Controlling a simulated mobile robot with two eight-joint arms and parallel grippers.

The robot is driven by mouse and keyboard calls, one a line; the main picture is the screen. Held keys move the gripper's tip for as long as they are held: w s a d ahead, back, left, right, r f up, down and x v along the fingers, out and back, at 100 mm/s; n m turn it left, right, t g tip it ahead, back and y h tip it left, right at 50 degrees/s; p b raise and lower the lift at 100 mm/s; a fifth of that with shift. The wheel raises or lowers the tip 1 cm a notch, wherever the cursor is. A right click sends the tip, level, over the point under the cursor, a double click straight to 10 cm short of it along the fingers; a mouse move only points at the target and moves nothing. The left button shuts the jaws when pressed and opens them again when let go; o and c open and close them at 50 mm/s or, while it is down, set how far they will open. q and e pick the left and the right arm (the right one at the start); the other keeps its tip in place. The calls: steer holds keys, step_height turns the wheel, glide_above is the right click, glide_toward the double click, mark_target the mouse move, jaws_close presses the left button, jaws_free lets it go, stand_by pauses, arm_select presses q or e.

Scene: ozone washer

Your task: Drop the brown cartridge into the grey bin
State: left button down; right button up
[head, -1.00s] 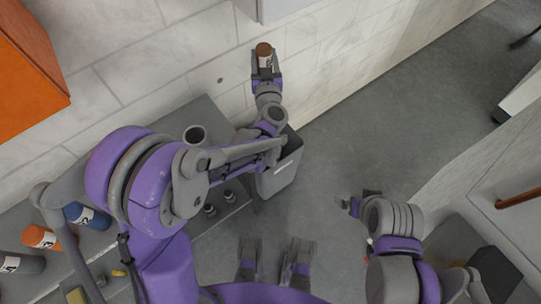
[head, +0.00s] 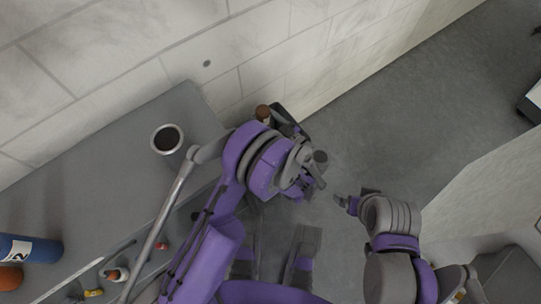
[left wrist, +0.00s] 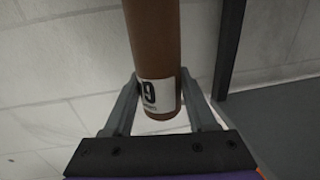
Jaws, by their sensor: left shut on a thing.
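The brown cartridge (left wrist: 154,45) fills the upper middle of the left wrist view and has a white label with a 9. My left gripper (left wrist: 160,80) is shut on it, one finger on each side.
A tiled wall (head: 130,45) runs behind the counter and bin. Open floor (head: 400,120) lies to the right.

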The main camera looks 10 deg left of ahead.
arm_select(q)
steer(key=shift+w+f+b, duration=0.1)
steer(key=shift+f+b, duration=1.15)
steer(key=shift+f, duration=0.85)
arm_select(e)
steer(key=shift+x, duration=1.2)
steer(key=shift+s, duration=0.2)
arm_select(q)
steer(key=shift+c, duration=0.6)
jaws_free()
